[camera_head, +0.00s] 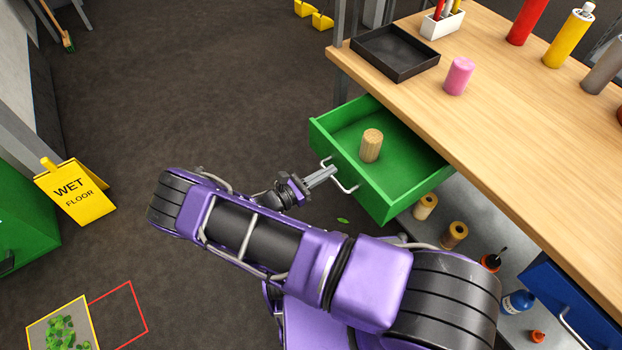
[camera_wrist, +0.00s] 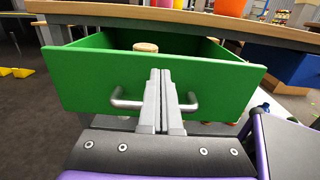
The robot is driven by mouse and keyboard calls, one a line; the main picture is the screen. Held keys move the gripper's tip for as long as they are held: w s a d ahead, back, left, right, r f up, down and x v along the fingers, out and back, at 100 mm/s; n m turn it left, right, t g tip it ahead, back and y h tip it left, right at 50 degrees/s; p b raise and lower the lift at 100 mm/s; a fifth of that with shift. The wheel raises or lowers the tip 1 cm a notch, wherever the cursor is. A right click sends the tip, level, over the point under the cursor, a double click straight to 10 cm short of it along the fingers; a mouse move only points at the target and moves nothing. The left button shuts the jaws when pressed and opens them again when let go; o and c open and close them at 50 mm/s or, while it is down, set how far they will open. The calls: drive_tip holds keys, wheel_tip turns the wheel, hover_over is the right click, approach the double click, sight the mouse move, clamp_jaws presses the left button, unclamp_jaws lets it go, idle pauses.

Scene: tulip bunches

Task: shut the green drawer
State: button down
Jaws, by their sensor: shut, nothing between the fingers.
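The green drawer (camera_head: 378,196) stands pulled out from under the wooden bench. A ribbed tan cylinder (camera_head: 371,146) stands upright inside it. Its front panel (camera_wrist: 88,86) faces me in the wrist view, with a metal handle (camera_wrist: 124,102) across the middle. My gripper (camera_head: 333,170) is shut and empty, with its fingertips at the drawer front by the handle. In the wrist view the fingers (camera_wrist: 160,74) cover the middle of the handle; I cannot tell whether they touch the handle or panel.
The wooden bench top (camera_head: 480,110) holds a black tray (camera_head: 394,52), a pink cylinder (camera_head: 459,76) and several cans. A blue drawer (camera_head: 570,305) is at the lower right. Rolls and bottles stand on the shelf below. A yellow wet floor sign (camera_head: 75,192) stands left; floor between is mostly clear.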

sight(346, 161)
drive_tip(key=shift+x, duration=1.85)
